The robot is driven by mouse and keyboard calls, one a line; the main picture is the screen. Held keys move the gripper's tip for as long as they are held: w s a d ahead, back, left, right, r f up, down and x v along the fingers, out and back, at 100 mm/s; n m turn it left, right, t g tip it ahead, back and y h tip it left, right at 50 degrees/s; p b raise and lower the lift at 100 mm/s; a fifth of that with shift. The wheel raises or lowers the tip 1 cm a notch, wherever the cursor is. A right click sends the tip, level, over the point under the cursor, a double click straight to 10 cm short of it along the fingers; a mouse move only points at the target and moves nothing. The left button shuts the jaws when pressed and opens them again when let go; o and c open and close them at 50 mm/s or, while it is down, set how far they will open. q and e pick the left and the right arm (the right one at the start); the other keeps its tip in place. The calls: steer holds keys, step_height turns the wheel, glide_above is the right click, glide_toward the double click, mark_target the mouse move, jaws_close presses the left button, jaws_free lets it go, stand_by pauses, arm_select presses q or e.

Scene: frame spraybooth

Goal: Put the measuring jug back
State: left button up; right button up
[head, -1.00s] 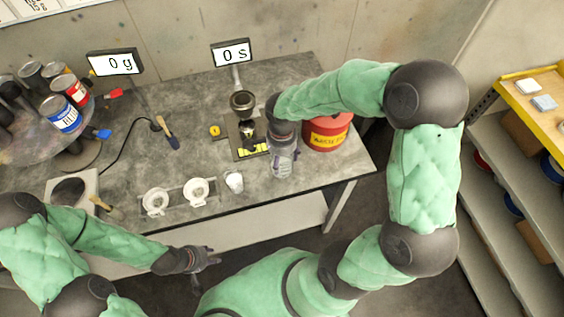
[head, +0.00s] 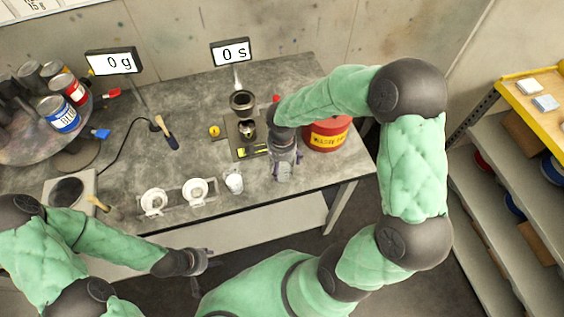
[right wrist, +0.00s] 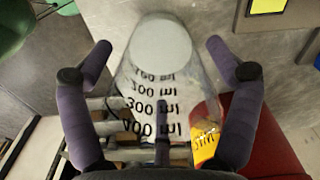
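The measuring jug (right wrist: 165,85) is clear, with black ml marks, and shows large in the right wrist view. It lies between the two purple-grey fingers of my right gripper (right wrist: 158,48), with small gaps visible at both sides. In the head view my right gripper (head: 284,174) is over the table's front right part, beside the red waste can. It is open around the jug; the arm and hand largely hide the jug there. My left gripper (head: 205,260) is open and empty, in front of the table's front edge.
The red waste can (head: 327,134) stands close to the right gripper. A dark stand with a cup (head: 247,132) is to its left. A small white cup (head: 234,183) and two white rings (head: 195,190) sit near the front edge. A paint-can carousel (head: 30,140) stands far left.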

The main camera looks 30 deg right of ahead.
stand_by(0.3)
steer(key=shift+r, duration=0.2)
step_height(320, 180, up, 12)
steer(key=p, duration=0.2)
